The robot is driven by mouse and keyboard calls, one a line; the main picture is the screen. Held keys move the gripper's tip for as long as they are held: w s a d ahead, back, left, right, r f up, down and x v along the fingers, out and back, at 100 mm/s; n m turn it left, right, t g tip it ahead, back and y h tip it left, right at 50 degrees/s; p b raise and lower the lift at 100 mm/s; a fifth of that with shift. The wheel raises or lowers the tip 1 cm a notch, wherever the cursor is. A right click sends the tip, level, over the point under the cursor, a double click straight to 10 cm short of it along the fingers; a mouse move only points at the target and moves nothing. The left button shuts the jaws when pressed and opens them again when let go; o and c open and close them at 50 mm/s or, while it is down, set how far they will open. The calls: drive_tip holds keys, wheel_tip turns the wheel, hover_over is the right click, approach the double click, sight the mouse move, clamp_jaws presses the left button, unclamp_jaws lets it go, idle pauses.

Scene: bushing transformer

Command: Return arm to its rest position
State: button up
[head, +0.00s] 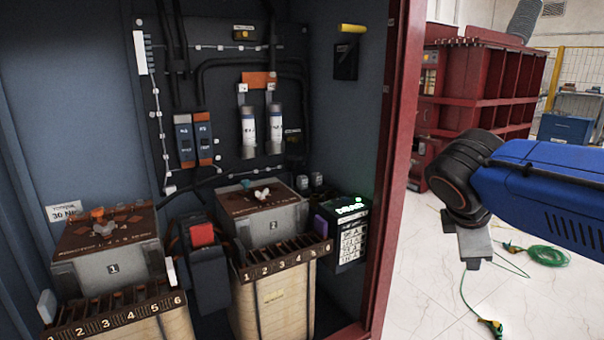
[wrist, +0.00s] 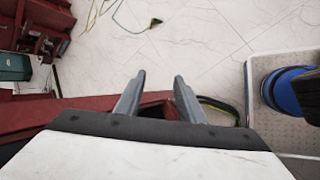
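My blue arm (head: 545,190) reaches in from the right edge of the head view, outside the cabinet's red door frame. Its black wrist joint (head: 460,178) is at the left end, with a grey metal part below it; the fingers are not clear there. In the wrist view, the two grey fingers of my gripper (wrist: 160,85) stand apart with nothing between them. Behind them are the red cabinet edge and the white floor.
The open cabinet holds two transformers with numbered terminals, the left (head: 113,268) and the right (head: 265,228). Its red frame (head: 398,150) stands left of my arm. A green cable (head: 545,256) with clamps lies on the floor. Red shelving (head: 490,85) stands behind.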

drive_tip(key=s+a+f+m+y, duration=0.4)
drive_tip(key=s+f+m, duration=0.7)
drive_tip(key=f+m, duration=0.3)
drive_tip(key=shift+s+y, duration=0.3)
drive_tip(key=shift+y, duration=0.4)
drive_tip(key=shift+c, duration=0.6)
idle(1.0)
